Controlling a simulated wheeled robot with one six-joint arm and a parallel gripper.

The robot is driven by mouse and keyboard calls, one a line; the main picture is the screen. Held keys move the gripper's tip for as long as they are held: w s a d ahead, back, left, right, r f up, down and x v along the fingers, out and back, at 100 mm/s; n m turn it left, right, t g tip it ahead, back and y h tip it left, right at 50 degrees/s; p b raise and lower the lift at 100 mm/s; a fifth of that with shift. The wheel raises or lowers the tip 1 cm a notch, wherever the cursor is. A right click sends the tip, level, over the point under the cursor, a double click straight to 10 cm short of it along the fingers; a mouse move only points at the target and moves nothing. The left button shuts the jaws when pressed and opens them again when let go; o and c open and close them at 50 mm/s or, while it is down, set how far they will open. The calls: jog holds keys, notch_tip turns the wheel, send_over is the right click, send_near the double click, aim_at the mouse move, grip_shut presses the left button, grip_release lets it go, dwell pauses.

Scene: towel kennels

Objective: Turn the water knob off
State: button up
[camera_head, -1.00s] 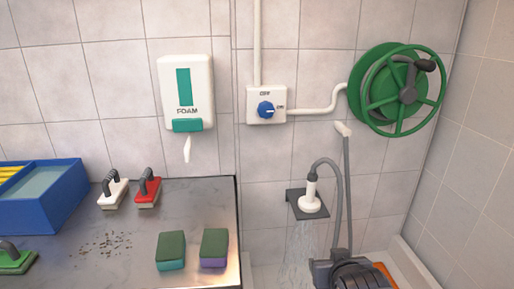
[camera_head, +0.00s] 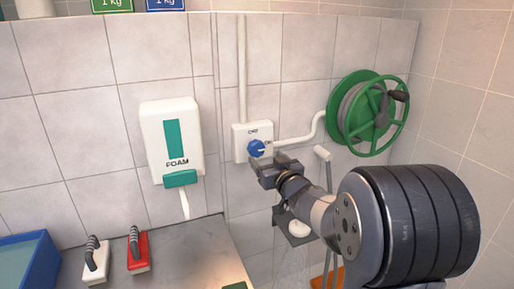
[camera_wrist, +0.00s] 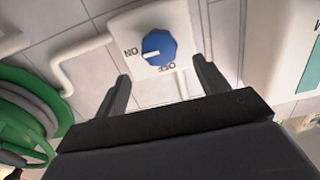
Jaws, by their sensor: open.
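The blue water knob (camera_head: 256,148) sits on a white wall box (camera_head: 240,142) with OFF and ON labels. In the wrist view the knob (camera_wrist: 159,47) shows a white mark pointing to the ON label. My gripper (camera_head: 268,161) is just below and in front of the knob. In the wrist view its two fingers (camera_wrist: 160,68) are spread, empty, with the knob beyond and between their tips. They appear apart from the knob. The white spray nozzle (camera_head: 298,228) hangs below, partly hidden by my arm.
A foam dispenser (camera_head: 172,140) hangs left of the box. A green hose reel (camera_head: 338,125) is on the right, joined by a white pipe (camera_head: 298,141). A metal counter (camera_head: 190,255) with a red brush (camera_head: 138,255) and a white brush (camera_head: 96,266) is lower left.

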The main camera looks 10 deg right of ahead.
aim_at(258, 149)
jog(key=w, duration=0.3)
jog(key=w+a+p, duration=0.1)
jog(key=w, duration=0.3)
jog(key=shift+a, duration=0.2)
jog(key=shift+c, duration=0.5)
jog(key=c, duration=0.9)
jog(key=shift+o, duration=0.2)
